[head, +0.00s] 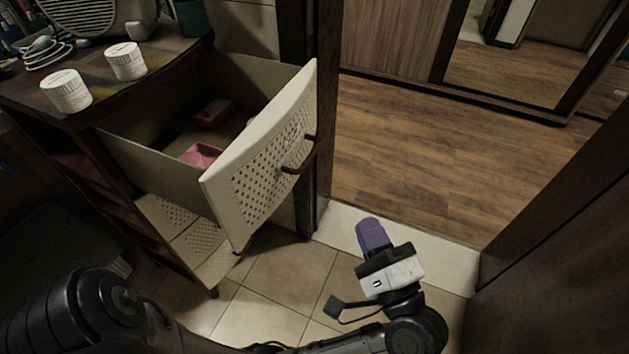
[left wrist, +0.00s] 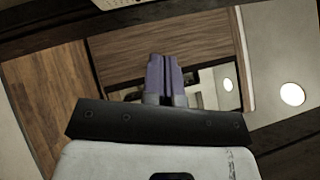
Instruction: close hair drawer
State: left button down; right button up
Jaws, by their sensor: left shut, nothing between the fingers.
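The drawer (head: 262,150) is pulled far out of the dark wooden cabinet. It has a cream perforated front with a brown curved handle (head: 300,158). Inside it lie a pink item (head: 202,155) and a red box (head: 215,112). My left gripper (head: 371,233) is to the right of and below the drawer front in the head view, apart from it. Its purple fingers (left wrist: 164,76) are together and empty, also in the left wrist view. A corner of a perforated cream surface (left wrist: 118,3) shows at the top of that view. My right gripper is not in view.
A dark door frame (head: 299,110) stands just behind the drawer. A dark panel (head: 560,230) is at the right. Tiled floor (head: 262,315) lies open below.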

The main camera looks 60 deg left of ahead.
pick_arm(q)
jog(key=s+a+n+g+h+b, duration=0.1)
jog(key=a+n+b, duration=0.1)
jog(key=a, duration=1.1)
jog(key=shift+s+a+n+g+b, duration=0.3)
jog(key=shift+r, duration=0.1)
